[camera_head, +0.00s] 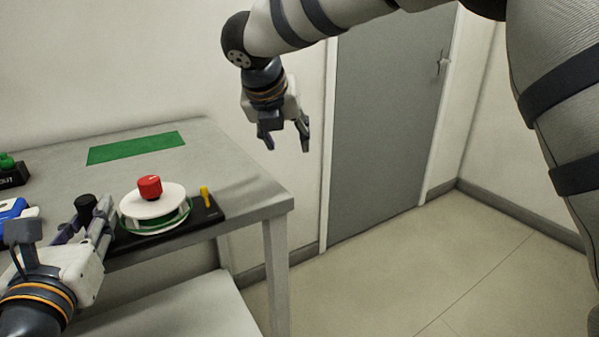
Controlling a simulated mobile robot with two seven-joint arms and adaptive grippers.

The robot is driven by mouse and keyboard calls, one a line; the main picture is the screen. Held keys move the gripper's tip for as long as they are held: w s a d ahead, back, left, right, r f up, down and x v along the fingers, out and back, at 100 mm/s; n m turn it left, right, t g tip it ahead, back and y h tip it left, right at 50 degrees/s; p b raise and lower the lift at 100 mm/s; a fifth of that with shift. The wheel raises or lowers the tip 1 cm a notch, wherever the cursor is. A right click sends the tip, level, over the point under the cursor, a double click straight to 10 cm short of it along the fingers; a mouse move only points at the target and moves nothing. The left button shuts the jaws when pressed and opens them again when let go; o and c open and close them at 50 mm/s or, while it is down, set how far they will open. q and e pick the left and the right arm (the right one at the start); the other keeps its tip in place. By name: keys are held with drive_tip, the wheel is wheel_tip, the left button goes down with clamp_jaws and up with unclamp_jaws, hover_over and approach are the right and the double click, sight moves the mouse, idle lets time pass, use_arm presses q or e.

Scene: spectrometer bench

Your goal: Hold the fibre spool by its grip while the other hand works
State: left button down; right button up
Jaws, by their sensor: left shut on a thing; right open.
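The fibre spool (142,207) is a white reel wound with green fibre, with a red knob (149,187) on top. It sits on a black base (206,213) near the bench's front edge. A black upright grip (86,204) stands at the left end of the base. My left gripper (84,224) comes in from the lower left and is shut on this grip, its fingers either side of it. The lower part of the grip is hidden by the fingers. My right gripper (287,146) is open and empty, pointing down in the air to the right of the spool.
A yellow peg (205,196) stands on the base right of the spool. A green mat (136,147) lies bare at the back of the bench (224,178). A blue-and-white item (14,209) and a black box with a green top (10,170) are at the left. A grey door (384,110) stands behind.

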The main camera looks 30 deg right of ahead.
drive_tip(key=s+d+f+m, duration=0.1)
drive_tip(key=s+d+f, duration=0.1)
drive_tip(key=d+f, duration=0.6)
drive_tip(key=shift+d+f+g+h, duration=0.3)
drive_tip(key=shift+f+g, duration=0.1)
drive_tip(key=shift+f, duration=0.05)
drive_tip(key=shift+s, duration=0.1)
